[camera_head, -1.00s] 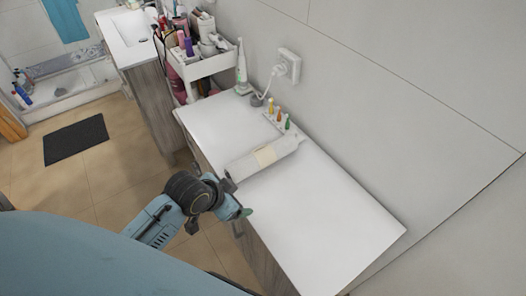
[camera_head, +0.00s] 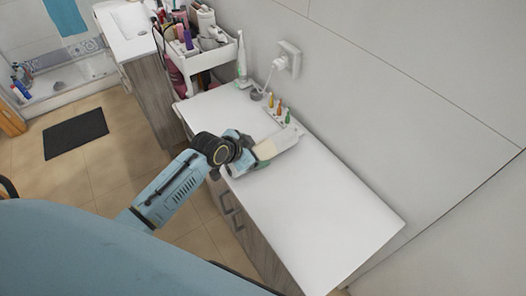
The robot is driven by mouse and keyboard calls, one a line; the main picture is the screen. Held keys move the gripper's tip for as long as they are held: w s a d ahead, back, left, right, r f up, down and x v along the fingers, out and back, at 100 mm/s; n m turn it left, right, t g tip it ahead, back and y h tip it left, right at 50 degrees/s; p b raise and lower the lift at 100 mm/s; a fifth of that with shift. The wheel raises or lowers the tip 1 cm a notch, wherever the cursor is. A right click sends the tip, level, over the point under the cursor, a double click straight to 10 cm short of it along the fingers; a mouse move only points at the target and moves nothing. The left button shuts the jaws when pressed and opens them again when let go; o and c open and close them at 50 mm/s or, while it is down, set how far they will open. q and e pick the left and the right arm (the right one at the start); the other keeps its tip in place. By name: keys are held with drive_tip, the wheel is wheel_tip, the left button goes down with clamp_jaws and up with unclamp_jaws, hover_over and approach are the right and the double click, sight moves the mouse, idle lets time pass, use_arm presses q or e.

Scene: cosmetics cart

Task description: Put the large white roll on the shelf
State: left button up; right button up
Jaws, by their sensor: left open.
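The large white roll (camera_head: 284,140) lies on its side on the white cabinet top, with a beige label band around its middle. My left gripper (camera_head: 262,153) is at the roll's near left part and covers that end. Its jaws are open; whether they touch the roll cannot be told. The white cart (camera_head: 212,60), with its shelf full of cosmetics, stands behind the left end of the cabinet. My right gripper is out of view.
Small coloured bottles (camera_head: 279,108) stand in a row just behind the roll. The right part of the cabinet top (camera_head: 330,210) is clear.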

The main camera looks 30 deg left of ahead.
sight(258, 150)
use_arm(q)
drive_tip(key=shift+x, duration=2.6)
drive_tip(key=shift+a, duration=0.1)
drive_tip(key=c, duration=1.3)
